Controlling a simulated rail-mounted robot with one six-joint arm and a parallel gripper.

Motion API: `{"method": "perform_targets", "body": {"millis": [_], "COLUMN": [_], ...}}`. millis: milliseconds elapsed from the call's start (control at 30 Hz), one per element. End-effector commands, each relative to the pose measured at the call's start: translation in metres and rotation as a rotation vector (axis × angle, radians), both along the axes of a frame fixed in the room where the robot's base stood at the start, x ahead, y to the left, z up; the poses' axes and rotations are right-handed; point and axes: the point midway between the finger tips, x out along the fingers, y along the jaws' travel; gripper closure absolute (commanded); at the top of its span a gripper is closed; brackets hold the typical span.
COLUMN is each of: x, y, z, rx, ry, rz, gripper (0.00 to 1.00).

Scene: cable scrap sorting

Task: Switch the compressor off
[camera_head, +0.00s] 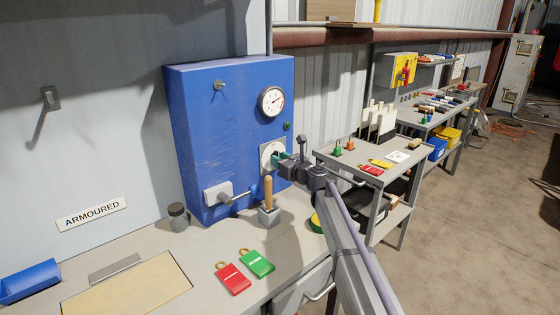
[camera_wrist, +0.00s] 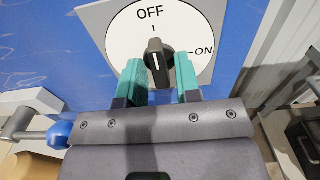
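The compressor is a scratched blue cabinet (camera_head: 225,125) on the grey bench against the wall. Its rotary switch has a pale round dial, marked OFF at the top and ON at the right in the wrist view. The black switch knob (camera_wrist: 155,58) stands nearly upright, its white line below the OFF mark. My gripper (camera_wrist: 160,72) has its two teal fingertips on either side of the knob, close to the dial. They stand apart with a small gap beside the knob; contact is hard to judge. In the head view my gripper (camera_head: 279,157) hides part of the dial.
A pressure gauge (camera_head: 272,101) sits above the switch. A lever (camera_head: 236,199) sticks out lower left; its blue ball (camera_wrist: 60,135) is close to my gripper's left side. A wooden-handled tool (camera_head: 268,192) stands below. Red (camera_head: 233,279) and green (camera_head: 257,263) tags lie on the bench.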

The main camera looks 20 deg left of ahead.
Motion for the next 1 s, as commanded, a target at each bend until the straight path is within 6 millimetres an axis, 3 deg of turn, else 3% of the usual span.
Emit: {"method": "perform_targets", "body": {"millis": [100, 467, 800, 1000], "x": [0.0, -0.005, -0.043, -0.051], "y": [0.0, -0.009, -0.079, -0.097], "z": [0.0, 0.0, 0.0, 0.0], "rx": [0.0, 0.0, 0.0, 0.0], "ry": [0.0, 0.001, 0.001, 0.001], "rz": [0.0, 0.0, -0.002, -0.001], "gripper": [0.58, 0.58, 0.58, 0.58]}}
